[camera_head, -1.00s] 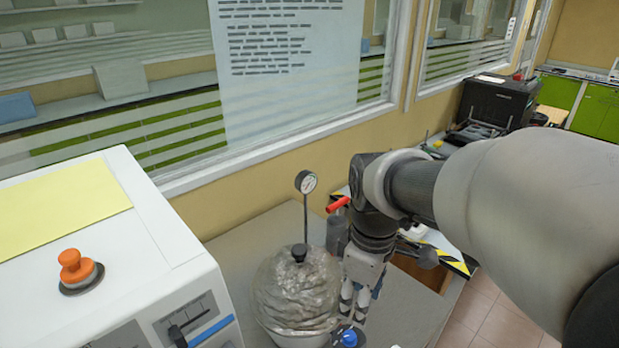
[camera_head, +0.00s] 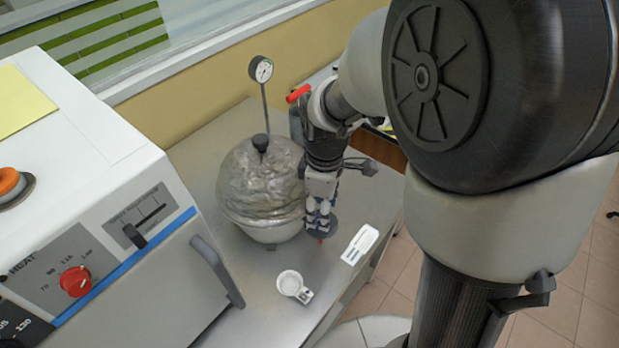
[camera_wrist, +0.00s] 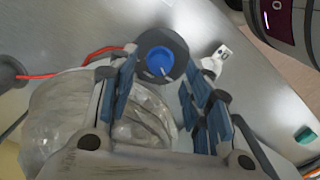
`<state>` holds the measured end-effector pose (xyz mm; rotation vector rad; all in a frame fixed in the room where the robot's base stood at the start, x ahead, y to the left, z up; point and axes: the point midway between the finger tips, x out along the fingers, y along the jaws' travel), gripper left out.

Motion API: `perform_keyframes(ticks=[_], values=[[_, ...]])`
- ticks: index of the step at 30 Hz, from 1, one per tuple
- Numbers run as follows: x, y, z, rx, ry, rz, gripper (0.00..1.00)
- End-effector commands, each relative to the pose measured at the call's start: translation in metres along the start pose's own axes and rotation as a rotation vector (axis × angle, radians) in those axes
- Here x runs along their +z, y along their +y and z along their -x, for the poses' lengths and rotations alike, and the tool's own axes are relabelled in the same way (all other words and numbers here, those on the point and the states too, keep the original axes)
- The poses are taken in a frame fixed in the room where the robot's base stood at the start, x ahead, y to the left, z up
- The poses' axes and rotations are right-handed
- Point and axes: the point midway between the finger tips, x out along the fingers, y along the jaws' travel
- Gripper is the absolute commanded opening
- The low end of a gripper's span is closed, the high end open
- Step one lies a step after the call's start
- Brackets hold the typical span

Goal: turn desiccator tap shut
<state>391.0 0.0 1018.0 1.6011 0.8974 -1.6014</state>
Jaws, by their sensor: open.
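The desiccator (camera_head: 262,190) is a clear rounded glass vessel with a black top knob, standing on the grey bench. It also fills the left of the wrist view (camera_wrist: 62,112). The tap (camera_wrist: 160,62) has a blue round knob with a pale mark, set in a dark round body. My gripper (camera_head: 320,218) points down just right of the desiccator and hides the blue knob in the head view. In the wrist view my gripper (camera_wrist: 165,85) is open and empty, with the knob just beyond and between its fingertips. I cannot tell whether they touch it.
A gauge (camera_head: 261,70) on a thin stem rises behind the desiccator. A white oven (camera_head: 120,190) with a handle stands at the left. A red tube (camera_wrist: 62,75) runs nearby.

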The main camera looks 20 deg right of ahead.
Motion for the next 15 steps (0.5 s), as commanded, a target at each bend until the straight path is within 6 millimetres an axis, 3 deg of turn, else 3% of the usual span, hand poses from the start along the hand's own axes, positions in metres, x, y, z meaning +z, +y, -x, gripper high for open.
perform_keyframes(ticks=[1, 6, 15], values=[[0.001, -0.001, -0.011, -0.003, -0.002, 0.0, 0.45], [0.0, 0.0, -0.026, -0.002, -0.001, 0.0, 0.45], [0.0, 0.0, -0.029, 0.0, 0.0, 0.0, 0.45]])
